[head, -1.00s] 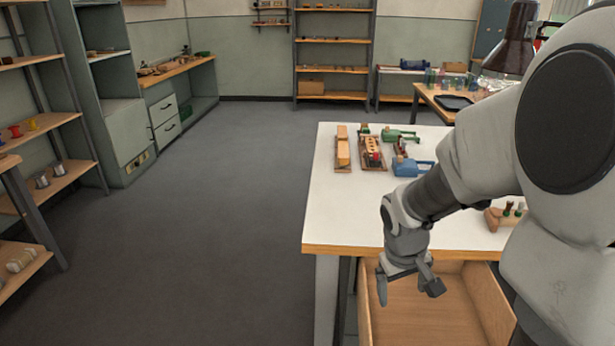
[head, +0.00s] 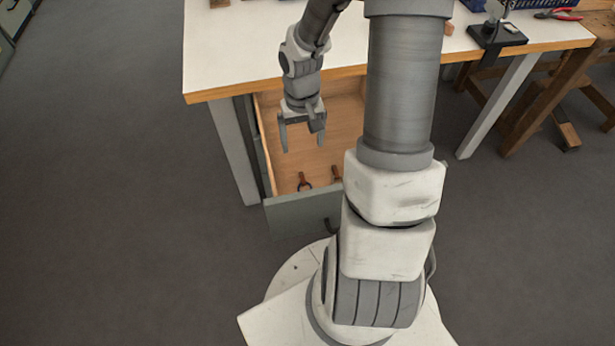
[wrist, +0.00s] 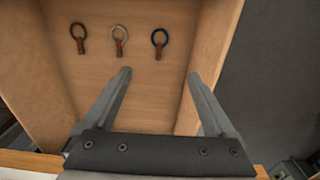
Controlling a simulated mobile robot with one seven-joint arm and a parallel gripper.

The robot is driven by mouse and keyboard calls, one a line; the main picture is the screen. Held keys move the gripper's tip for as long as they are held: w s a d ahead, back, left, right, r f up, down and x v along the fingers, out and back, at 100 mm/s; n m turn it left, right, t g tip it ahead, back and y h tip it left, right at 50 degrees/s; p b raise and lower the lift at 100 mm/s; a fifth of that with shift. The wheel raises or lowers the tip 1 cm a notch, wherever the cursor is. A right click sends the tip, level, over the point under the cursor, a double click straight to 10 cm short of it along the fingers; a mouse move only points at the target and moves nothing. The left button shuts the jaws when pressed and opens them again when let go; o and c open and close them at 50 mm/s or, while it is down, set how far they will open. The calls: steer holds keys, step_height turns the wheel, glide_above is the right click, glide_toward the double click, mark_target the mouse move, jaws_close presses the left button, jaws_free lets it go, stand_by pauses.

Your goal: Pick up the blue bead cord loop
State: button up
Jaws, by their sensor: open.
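The blue bead cord loop (wrist: 159,38) lies on the drawer floor in the wrist view, a dark blue ring with a brown tab. It is the rightmost of three similar loops there. In the head view it appears as the small ring with a brown tab (head: 304,183) near the drawer front, its colour hard to read. My gripper (wrist: 159,75) is open and empty, its fingers pointing down into the drawer. In the head view my gripper (head: 302,147) hangs over the open drawer, apart from the loop.
A pale ring loop (wrist: 119,34) and a dark ring loop (wrist: 77,32) lie beside the blue one. The wooden drawer (head: 345,130) is open below the white-topped workbench (head: 240,50); its walls stand around the loops. Part of the drawer is hidden behind my arm in the head view.

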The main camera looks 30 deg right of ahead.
mark_target(304, 186)
step_height(304, 186, down, 18)
steer(key=b, duration=0.8)
steer(key=shift+r, duration=0.25)
steer(key=shift+s, duration=0.1)
steer(key=c, duration=1.4)
